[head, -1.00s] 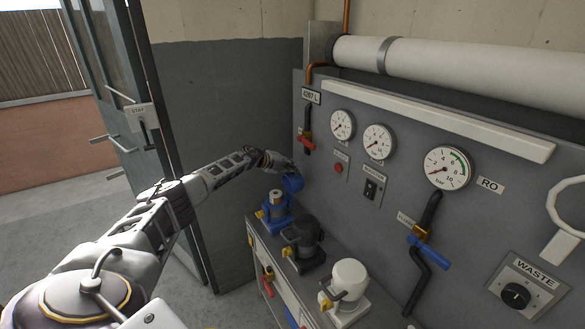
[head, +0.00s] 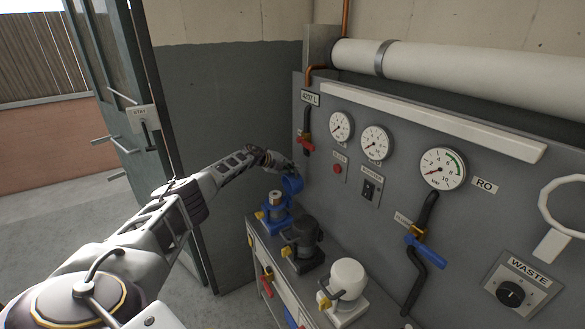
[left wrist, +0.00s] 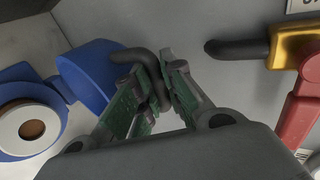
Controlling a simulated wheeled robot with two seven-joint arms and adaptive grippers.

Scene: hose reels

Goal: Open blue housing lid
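The blue housing (head: 275,218) stands at the far left of the bench top. Its blue lid (head: 292,184) is swung up and back, tilted open toward the wall panel. The white cartridge with a brown core (left wrist: 26,127) shows in the uncovered housing in the left wrist view. My left gripper (head: 287,166) is at the raised lid. In the left wrist view its green-padded fingers (left wrist: 156,82) are closed around the dark curved handle (left wrist: 122,56) of the blue lid (left wrist: 88,75). My right gripper is out of view.
A black housing (head: 303,240) and a white housing (head: 347,278), both with lids down, stand beside the blue one. The wall panel carries gauges (head: 375,142), a red-handled valve (head: 306,143) and a blue-handled valve (head: 428,251). An open door (head: 140,120) stands left.

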